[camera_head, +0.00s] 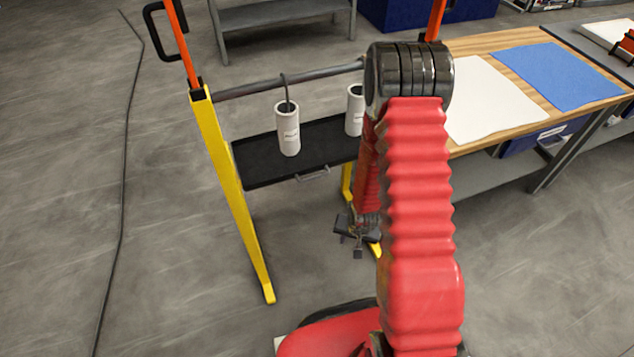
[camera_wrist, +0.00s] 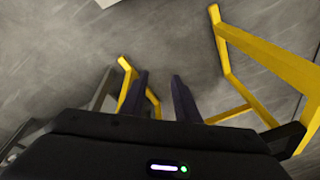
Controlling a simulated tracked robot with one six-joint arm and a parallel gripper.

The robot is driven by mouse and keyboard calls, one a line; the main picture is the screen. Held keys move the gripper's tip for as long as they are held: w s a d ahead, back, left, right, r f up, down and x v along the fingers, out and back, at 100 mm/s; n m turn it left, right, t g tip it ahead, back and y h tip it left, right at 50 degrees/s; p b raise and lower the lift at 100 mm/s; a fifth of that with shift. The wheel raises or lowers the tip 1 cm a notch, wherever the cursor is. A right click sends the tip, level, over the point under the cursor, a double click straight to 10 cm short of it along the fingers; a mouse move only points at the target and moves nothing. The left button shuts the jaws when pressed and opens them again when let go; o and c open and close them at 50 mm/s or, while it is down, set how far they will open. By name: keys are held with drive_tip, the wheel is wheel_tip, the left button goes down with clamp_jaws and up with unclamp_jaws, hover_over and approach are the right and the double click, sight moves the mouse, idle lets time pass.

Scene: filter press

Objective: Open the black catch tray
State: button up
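The black catch tray (camera_head: 262,171) is a flat, shallow tray between the legs of a yellow stand in the head view. A small metal handle (camera_head: 313,173) sits on its front edge. Two white cylinders, one at the left (camera_head: 288,130) and one at the right (camera_head: 354,112), are above the tray; the right one is partly hidden by my arm. My gripper (camera_head: 357,240) is below and in front of the tray's right part, apart from the handle. In the wrist view its two dark fingers (camera_wrist: 160,80) stand apart with nothing between them. The handle is not clear there.
The yellow stand (camera_head: 228,190) has a metal rail (camera_head: 290,79) across it and orange upright bars. A wooden workbench (camera_head: 470,135) with white and blue sheets is at the right. A black cable (camera_head: 124,180) lies on the floor at the left.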

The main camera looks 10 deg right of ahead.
drive_tip(key=w+a+f+m+t+y, duration=0.1)
drive_tip(key=w+f+m+t, duration=0.15)
drive_tip(key=f, duration=0.25)
drive_tip(key=w+a+f+m+t, duration=0.1)
drive_tip(key=a+f+m+t, duration=0.15)
drive_tip(key=f, duration=0.25)
drive_tip(key=w+r+m+t+y, duration=0.1)
drive_tip(key=w+r+m+t, duration=0.4)
drive_tip(key=w+r+t, duration=0.3)
wheel_tip(320, 180, up, 4)
drive_tip(key=shift+w+r+m, duration=0.2)
drive_tip(key=shift+w+m, duration=0.1)
drive_tip(key=shift+w, duration=0.05)
drive_tip(key=shift+d, duration=0.1)
drive_tip(key=x, duration=1.3)
drive_tip(key=shift+w, duration=0.4)
drive_tip(key=shift+c, duration=0.2)
clamp_jaws()
